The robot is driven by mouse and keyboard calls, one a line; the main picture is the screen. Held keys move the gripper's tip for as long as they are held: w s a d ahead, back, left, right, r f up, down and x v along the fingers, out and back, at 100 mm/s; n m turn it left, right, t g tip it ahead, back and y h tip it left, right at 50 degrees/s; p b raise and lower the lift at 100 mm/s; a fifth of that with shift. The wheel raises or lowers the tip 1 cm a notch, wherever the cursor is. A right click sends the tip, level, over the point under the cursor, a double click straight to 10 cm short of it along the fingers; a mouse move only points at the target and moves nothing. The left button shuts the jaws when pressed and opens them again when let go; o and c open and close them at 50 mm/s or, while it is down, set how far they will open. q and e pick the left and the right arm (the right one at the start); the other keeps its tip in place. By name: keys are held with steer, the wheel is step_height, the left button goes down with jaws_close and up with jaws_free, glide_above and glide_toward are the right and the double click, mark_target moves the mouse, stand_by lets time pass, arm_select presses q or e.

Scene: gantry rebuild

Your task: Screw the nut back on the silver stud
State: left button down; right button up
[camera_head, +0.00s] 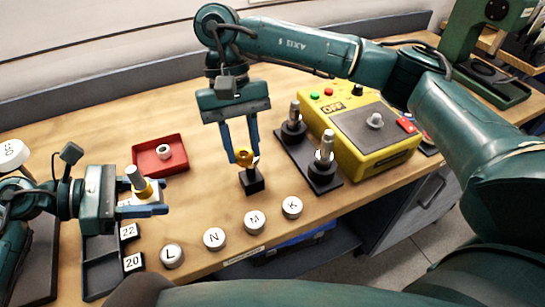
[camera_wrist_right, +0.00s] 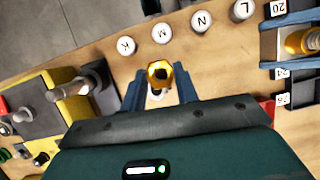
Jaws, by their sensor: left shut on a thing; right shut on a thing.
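My right gripper (camera_head: 242,158) points down and is shut on a gold nut (camera_head: 243,156). The nut is right above a small black block (camera_head: 252,183), and I cannot tell whether they touch. In the right wrist view the six-sided gold nut (camera_wrist_right: 159,72) sits between the blue fingers. Two upright silver studs (camera_head: 326,146) (camera_head: 295,112) stand in round black bases on a dark plate. I cannot tell which silver stud is meant.
A yellow control box (camera_head: 377,157) stands behind the studs. A red tray (camera_head: 141,155) holds a small light ring. Round lettered caps (camera_head: 255,222) line the table's front edge. A black compartment tray (camera_head: 97,278) lies below my left gripper. Bare wood lies between the red tray and block.

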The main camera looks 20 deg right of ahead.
steer(key=w+a+r+m+y, duration=0.15)
steer(key=a+r+m, duration=0.25)
steer(key=a+r, duration=0.45)
step_height(320, 180, up, 3)
steer(key=m, duration=0.2)
glide_above(130, 170)
steer(key=shift+w+d+t+y, duration=0.3)
steer(key=shift+w+t+y, duration=0.05)
steer(key=shift+w+t, duration=0.05)
steer(key=shift+f, duration=2.75)
steer(key=shift+f, duration=0.9)
steer(key=o, duration=1)
steer(key=shift+c, duration=0.2)
